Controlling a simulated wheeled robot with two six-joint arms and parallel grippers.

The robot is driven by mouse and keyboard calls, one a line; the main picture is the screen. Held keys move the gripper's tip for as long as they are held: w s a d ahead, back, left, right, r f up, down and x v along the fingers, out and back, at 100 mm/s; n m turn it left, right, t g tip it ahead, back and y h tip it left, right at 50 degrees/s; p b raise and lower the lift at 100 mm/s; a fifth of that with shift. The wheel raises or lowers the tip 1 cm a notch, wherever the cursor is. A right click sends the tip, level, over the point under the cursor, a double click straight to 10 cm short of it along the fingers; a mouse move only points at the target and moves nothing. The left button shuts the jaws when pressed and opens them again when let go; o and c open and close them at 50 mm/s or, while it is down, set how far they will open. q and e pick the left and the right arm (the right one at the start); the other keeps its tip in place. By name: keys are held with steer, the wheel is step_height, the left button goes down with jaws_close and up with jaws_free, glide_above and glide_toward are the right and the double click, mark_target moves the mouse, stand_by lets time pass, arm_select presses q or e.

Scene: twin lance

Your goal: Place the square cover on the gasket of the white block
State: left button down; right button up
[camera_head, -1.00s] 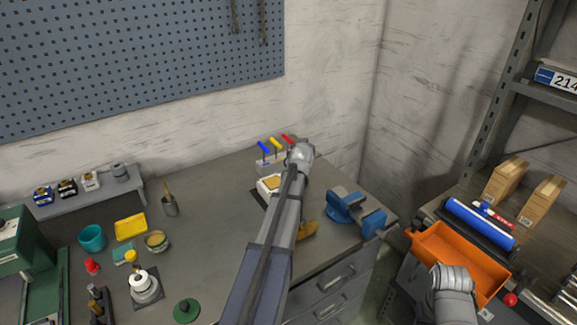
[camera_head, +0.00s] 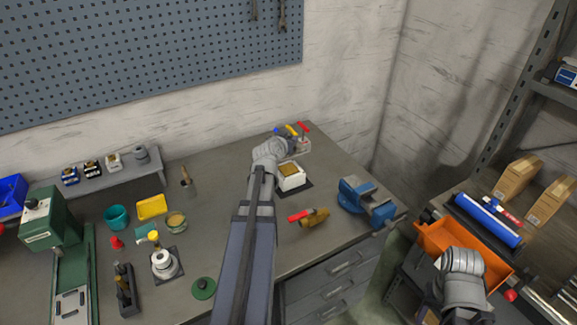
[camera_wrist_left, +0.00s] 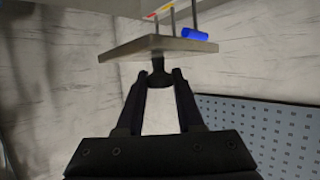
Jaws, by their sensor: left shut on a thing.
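The white block (camera_head: 291,183) sits on a dark mat at the back right of the bench, with the tan gasket (camera_head: 289,169) on its top. My left arm's wrist is just left of the block in the head view and hides its own fingers. In the left wrist view my left gripper (camera_wrist_left: 160,82) is shut on the dark knob of the square cover (camera_wrist_left: 158,46), a flat grey plate. The cover looks clear of the bench; the head view hides it. My right wrist is over the orange bin, with its fingers hidden.
Colour-handled tools in a holder (camera_head: 300,146) stand just behind the block. A brass valve with a red handle (camera_head: 315,217) lies in front of it. A blue vise (camera_head: 365,200) is at the bench's right end. An orange bin (camera_head: 425,235) is at the right.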

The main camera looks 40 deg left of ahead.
arm_select(q)
step_height(320, 180, down, 6)
steer(key=b, duration=0.5)
step_height(320, 180, down, 4)
steer(key=b, duration=0.4)
steer(key=shift+r, duration=0.2)
steer(key=shift+f, duration=0.1)
steer(key=c, duration=0.5)
jaws_free()
steer(key=shift+c, duration=0.2)
